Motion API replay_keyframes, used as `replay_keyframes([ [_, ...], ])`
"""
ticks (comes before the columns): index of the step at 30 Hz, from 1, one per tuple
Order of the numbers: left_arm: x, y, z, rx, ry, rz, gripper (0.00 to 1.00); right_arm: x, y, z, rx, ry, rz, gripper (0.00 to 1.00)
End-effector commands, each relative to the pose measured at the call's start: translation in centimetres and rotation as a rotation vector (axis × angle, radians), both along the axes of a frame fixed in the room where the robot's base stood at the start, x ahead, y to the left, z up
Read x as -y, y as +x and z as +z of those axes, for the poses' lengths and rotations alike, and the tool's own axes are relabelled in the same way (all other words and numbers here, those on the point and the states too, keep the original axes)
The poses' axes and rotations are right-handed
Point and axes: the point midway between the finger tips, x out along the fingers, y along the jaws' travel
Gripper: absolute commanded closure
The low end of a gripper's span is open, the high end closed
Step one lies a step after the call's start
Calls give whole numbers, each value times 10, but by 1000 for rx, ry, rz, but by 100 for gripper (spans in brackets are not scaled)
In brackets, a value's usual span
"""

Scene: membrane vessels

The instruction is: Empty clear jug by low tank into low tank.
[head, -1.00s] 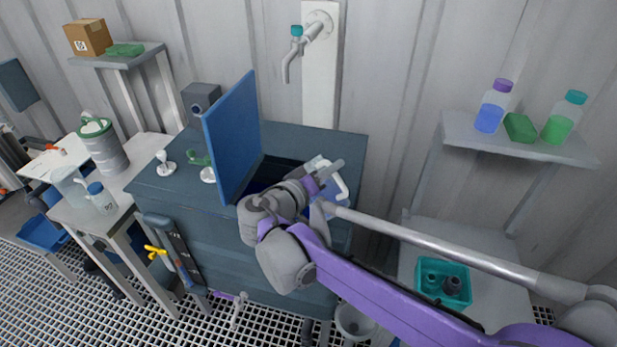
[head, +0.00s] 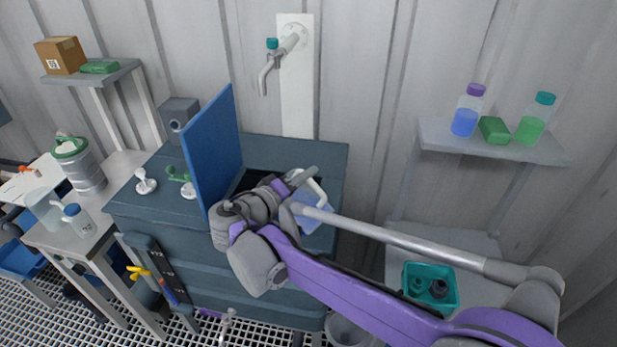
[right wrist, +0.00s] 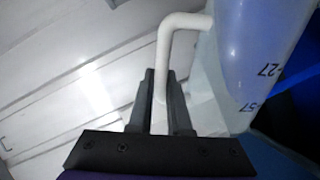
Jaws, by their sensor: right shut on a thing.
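The low tank (head: 175,228) is a dark blue-grey chest with its blue lid (head: 213,150) standing open. Its dark opening (head: 262,180) shows partly behind my right gripper. My right gripper (head: 297,190) is at the right part of the tank top, shut on the white handle of the clear jug (head: 311,218). In the right wrist view the fingers (right wrist: 166,105) close around the handle (right wrist: 166,58), and the jug (right wrist: 245,60) holds bluish liquid and bears dark figures. My wrist hides part of the jug, so its tilt is unclear. My left gripper is out of view.
A tap (head: 275,65) hangs on the wall behind the tank. A grey box (head: 178,115) and small valves (head: 146,184) stand on the tank top. Left is a side table with another jug (head: 42,207) and a bottle (head: 76,217). Right is a shelf (head: 485,145) with bottles, above a teal bin (head: 431,287).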

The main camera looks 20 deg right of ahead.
Motion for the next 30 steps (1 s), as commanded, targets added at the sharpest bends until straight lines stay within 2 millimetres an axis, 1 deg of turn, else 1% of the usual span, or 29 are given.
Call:
replay_keyframes([
  [14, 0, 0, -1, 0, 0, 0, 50, -1, 2, 0, -18, -10, 0, 100],
  [30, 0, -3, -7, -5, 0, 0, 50, -8, 17, -8, -160, -80, 1, 100],
])
